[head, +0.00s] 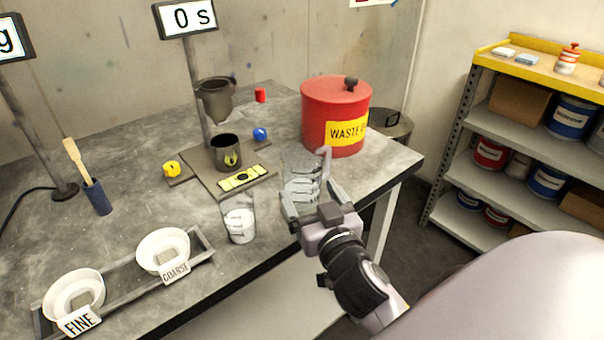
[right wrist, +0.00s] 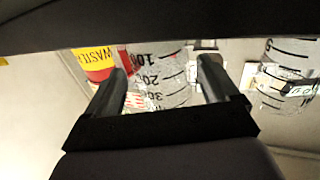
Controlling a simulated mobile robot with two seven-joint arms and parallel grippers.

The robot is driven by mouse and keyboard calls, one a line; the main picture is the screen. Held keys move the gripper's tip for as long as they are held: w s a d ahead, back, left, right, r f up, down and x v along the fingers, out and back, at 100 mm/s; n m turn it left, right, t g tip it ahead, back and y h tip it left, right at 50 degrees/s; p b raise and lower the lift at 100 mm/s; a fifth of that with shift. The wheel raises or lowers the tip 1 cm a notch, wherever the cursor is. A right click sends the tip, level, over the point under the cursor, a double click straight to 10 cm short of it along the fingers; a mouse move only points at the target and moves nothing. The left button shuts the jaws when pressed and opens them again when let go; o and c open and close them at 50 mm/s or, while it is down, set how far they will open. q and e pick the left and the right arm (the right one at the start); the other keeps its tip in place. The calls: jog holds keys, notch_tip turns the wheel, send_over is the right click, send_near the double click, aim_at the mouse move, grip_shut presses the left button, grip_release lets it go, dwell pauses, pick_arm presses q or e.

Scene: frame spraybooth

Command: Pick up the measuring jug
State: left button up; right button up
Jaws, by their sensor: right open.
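The clear measuring jug (head: 299,168) stands upright near the right front edge of the grey table, with dark graduation marks. My right gripper (head: 308,204) is open at the jug's near side, partly covering its lower part. In the right wrist view the marked jug (right wrist: 162,72) shows between the two spread fingers; I cannot tell whether they touch it. A second clear graduated vessel (head: 239,222) with whitish contents stands left of it, and it also shows at the right of the right wrist view (right wrist: 290,65). My left gripper is not in view.
The red waste bin (head: 330,105) stands close behind the jug. A dark cup (head: 225,152) and yellow level (head: 247,178) are on a plate left of it. White bowls labelled FINE (head: 72,285) and COARSE (head: 160,240) sit front left. Shelves (head: 520,150) stand right, beyond a gap.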

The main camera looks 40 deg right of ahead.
jog(key=shift+p+x, duration=0.65)
jog(key=shift+x, duration=2.1)
jog(key=shift+r, duration=0.1)
jog(key=c, duration=0.8)
